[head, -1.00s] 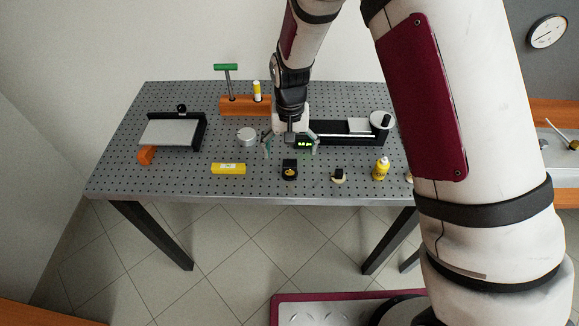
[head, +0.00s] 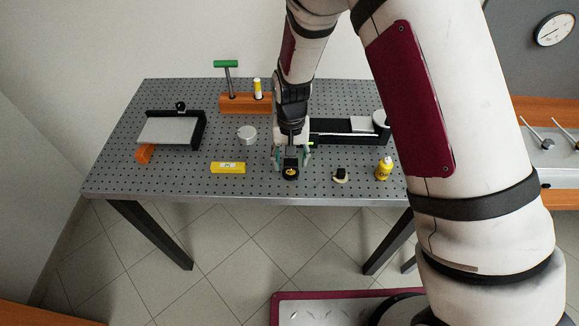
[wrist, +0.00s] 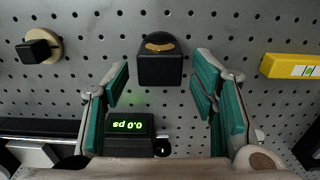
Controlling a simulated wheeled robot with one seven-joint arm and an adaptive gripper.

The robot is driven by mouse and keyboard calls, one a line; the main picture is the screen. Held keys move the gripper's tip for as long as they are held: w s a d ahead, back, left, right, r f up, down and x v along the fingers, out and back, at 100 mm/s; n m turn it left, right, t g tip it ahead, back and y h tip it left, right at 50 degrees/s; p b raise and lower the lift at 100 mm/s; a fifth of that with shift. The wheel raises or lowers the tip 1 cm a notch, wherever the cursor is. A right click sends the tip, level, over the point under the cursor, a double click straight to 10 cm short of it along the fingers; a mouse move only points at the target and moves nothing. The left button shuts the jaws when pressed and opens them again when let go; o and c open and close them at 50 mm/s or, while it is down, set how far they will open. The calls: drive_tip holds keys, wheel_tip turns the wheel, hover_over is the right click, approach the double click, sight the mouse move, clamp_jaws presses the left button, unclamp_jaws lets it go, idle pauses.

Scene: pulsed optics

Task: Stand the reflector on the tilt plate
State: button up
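A black block with a gold-edged round face, which looks like the reflector (head: 291,171), stands near the table's front edge. In the wrist view the reflector (wrist: 160,69) lies between and slightly beyond my fingertips, with gaps on both sides. My gripper (head: 291,158) points down at it, fingers spread, holding nothing; its green-padded fingers also frame the wrist view (wrist: 163,72). A light grey plate in a black frame with a knob, apparently the tilt plate (head: 168,130), is at the table's left. Its top is bare. An orange wedge (head: 144,153) shows at its front left corner.
A yellow box (head: 228,167) and a silver disc (head: 246,134) lie between plate and gripper. A small black cube on a cream base (head: 340,174) and a yellow bottle (head: 384,168) stand to the right. An orange tool rack (head: 245,103) and a black rail stage (head: 345,128) are behind.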

sight(291, 161)
clamp_jaws()
drive_tip(key=shift+r+p, duration=0.8)
drive_tip(key=shift+r, duration=2.25)
